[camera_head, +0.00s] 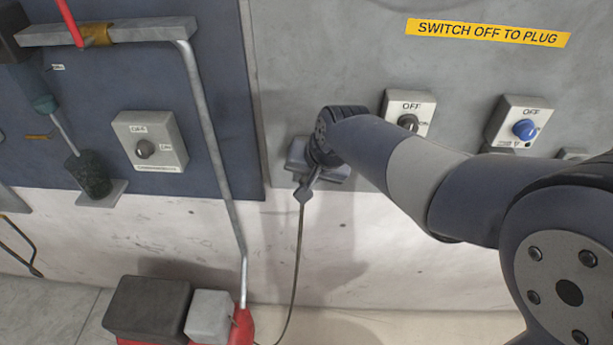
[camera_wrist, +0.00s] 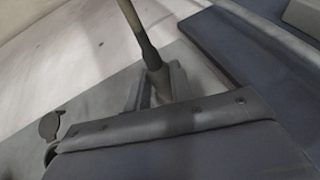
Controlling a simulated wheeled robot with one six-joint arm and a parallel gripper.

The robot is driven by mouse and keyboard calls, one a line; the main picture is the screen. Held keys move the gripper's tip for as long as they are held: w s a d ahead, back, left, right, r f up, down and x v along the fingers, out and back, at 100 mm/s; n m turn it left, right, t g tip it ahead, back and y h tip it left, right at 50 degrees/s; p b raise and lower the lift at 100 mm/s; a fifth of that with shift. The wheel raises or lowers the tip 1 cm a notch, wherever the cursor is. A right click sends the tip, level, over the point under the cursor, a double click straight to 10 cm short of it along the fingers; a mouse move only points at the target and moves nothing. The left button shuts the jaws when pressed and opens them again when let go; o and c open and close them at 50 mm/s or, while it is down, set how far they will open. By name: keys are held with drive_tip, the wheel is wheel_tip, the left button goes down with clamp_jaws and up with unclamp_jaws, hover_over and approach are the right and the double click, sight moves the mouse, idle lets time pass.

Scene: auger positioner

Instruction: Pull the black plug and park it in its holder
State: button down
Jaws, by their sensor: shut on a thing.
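My gripper (camera_head: 313,172) is at the grey wall, just in front of a grey socket box (camera_head: 298,158) that my wrist partly hides. It is shut on the plug (camera_head: 304,193), whose cable (camera_head: 299,235) hangs down to the floor. In the wrist view, the plug's dark cable end (camera_wrist: 150,58) rises between my fingers (camera_wrist: 156,88). The plug's face is hidden, so I cannot tell whether it sits in the socket. I cannot clearly make out its holder.
Two switch boxes, one with a black knob (camera_head: 407,121) and one with a blue knob (camera_head: 526,129), are right of the socket, under a yellow sign (camera_head: 487,32). A metal pipe (camera_head: 213,150) runs down at the left, above a red unit with a black block (camera_head: 147,308).

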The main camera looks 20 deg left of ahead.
drive_tip(key=shift+w, duration=0.25)
drive_tip(key=c, duration=1.2)
unclamp_jaws()
drive_tip(key=shift+a, duration=0.1)
drive_tip(key=shift+o, duration=0.2)
drive_tip(key=b+v, duration=0.1)
drive_tip(key=v, duration=0.9)
drive_tip(key=shift+r, duration=0.35)
drive_tip(key=shift+s+f, duration=0.1)
